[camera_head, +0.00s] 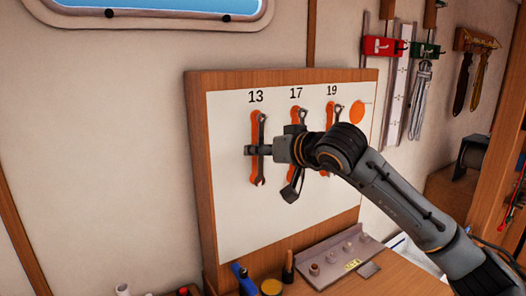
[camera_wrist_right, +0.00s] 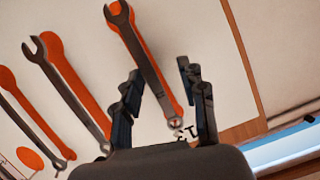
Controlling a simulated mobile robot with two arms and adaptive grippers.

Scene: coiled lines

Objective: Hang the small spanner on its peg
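The small spanner (camera_head: 262,172) is upright against the white board, below the number 13, just right of its orange outline (camera_head: 254,128). Its ring end is up and its open jaw is down. My right gripper (camera_head: 258,150) is at the middle of the spanner. In the right wrist view the spanner (camera_wrist_right: 146,62) passes between the two spread fingers of the gripper (camera_wrist_right: 163,90), with a gap visible. Its ring end is near the number; I cannot clearly see the peg in it. My left gripper is not in view.
Two more spanners, under 17 (camera_head: 303,116) and 19 (camera_head: 333,112), hang close to the right, partly behind my arm. A bare orange disc (camera_head: 357,112) is beyond them. Below, a bench holds a grey tray (camera_head: 335,258), a blue item (camera_head: 243,279) and a yellow-topped tin (camera_head: 271,287).

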